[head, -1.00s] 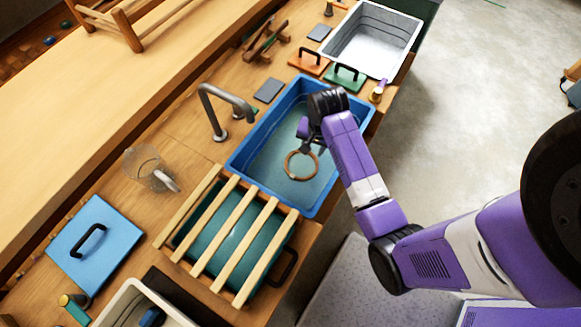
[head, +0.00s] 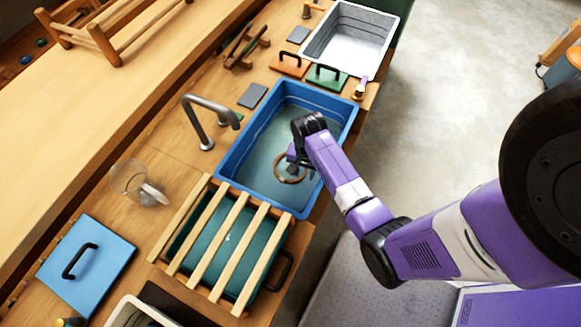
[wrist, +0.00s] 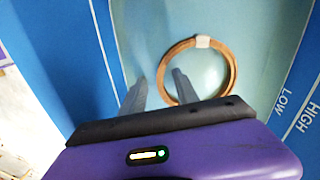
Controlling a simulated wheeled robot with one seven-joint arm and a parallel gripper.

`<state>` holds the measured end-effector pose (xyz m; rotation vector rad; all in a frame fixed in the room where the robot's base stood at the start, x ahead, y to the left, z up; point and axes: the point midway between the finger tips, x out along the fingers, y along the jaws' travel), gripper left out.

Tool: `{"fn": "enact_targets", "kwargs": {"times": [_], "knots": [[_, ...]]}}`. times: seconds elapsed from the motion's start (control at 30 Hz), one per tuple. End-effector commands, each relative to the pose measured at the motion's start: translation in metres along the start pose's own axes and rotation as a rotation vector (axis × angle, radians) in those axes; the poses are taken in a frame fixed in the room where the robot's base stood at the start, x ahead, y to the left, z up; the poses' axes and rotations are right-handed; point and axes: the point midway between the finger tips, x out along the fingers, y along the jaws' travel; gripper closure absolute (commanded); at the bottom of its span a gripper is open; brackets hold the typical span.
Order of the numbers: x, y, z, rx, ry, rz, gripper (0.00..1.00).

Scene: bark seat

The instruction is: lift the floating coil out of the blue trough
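The coil is a thin brown ring (head: 276,171) with a pale band, lying in the water of the blue trough (head: 243,131). It also shows in the wrist view (wrist: 233,75), to the right of centre. My gripper (head: 296,162) is over the trough, low at the coil, and covers part of its upper right side in the head view. In the wrist view, my gripper's two grey fingers (wrist: 160,76) are apart, with the coil's left rim between their tips in the picture. Whether they touch the coil, I cannot tell.
A grey tap (head: 205,120) stands at the trough's left. A slatted wooden rack (head: 230,240) over a green tub adjoins its near end. Orange and green lidded boards (head: 327,78) and a white basin (head: 350,38) lie beyond it. The trough's walls surround the gripper.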

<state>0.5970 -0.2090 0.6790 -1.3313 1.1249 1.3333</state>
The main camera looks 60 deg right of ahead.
Motion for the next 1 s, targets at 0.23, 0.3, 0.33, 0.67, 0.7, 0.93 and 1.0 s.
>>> {"fn": "enact_targets", "kwargs": {"times": [0.23,0.3,0.33,0.67,0.7,0.93,1.0], "knots": [[0.0,0.0,0.0,0.0,0.001,-0.001,0.73],[0.0,0.0,0.0,0.0,0.001,-0.001,0.87],[0.0,0.0,0.0,0.0,0.001,-0.001,0.93],[0.0,0.0,-0.001,0.0,0.001,-0.001,1.0],[0.0,0.0,-0.001,0.0,0.001,-0.001,1.0],[-0.009,-0.001,-0.001,0.0,0.002,-0.002,1.0],[-0.016,-0.001,-0.001,0.0,0.002,-0.002,1.0]]}}
